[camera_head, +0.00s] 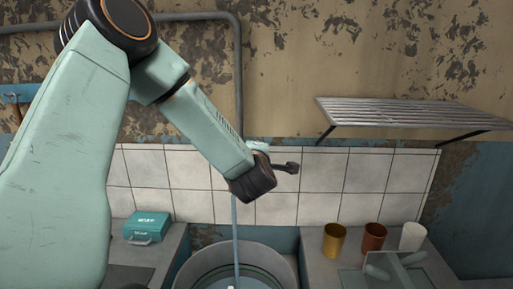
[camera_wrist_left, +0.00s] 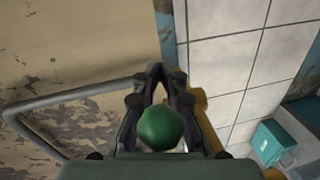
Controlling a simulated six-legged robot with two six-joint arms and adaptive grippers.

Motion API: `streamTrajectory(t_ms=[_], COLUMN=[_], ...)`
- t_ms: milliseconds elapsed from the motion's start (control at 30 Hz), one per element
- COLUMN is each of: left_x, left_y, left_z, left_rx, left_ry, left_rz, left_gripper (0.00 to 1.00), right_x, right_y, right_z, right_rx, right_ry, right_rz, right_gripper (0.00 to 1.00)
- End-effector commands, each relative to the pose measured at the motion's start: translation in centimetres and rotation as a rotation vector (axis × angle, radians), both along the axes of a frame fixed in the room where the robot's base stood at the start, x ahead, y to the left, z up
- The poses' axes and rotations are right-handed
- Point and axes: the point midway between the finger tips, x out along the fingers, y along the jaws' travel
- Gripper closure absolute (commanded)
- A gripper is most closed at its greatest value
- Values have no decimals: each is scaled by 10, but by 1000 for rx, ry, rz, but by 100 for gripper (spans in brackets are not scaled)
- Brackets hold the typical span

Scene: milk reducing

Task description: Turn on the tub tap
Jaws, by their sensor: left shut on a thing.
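My left gripper (camera_head: 290,167) reaches in front of the tiled wall above the tub, pointing right. In the left wrist view its dark fingers (camera_wrist_left: 155,72) are shut around a rounded green knob (camera_wrist_left: 160,128), seemingly the tap handle. A brass-yellow part (camera_wrist_left: 202,106), perhaps the tap body, shows behind the fingers. In the head view my arm hides most of the tap. A thin pale-blue line (camera_head: 236,235), which looks like a stream of water, runs from below my wrist down into the round grey tub (camera_head: 285,262). My right gripper is not in view.
A teal case (camera_head: 148,227) sits on the left counter. A gold cup (camera_head: 334,240), a copper cup (camera_head: 373,237) and a white cup (camera_head: 413,236) stand on the right counter behind a see-through item. A slatted shelf (camera_head: 415,113) and a grey pipe (camera_head: 237,70) are on the wall.

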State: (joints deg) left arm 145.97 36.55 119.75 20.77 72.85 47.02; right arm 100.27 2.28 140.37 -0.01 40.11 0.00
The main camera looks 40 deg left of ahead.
Motion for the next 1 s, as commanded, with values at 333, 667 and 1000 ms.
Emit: streamTrajectory(t_ms=[333,667,1000], left_x=[1,1,-2], left_y=[0,0,-2], left_z=[4,2,1], left_rx=[6,4,1], left_ry=[-7,-4,-1], left_rz=[-4,-3,-3], left_gripper=[100,69,69], right_x=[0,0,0], right_y=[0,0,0], right_z=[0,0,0], right_rx=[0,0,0], right_ry=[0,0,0], right_rz=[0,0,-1], right_gripper=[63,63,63])
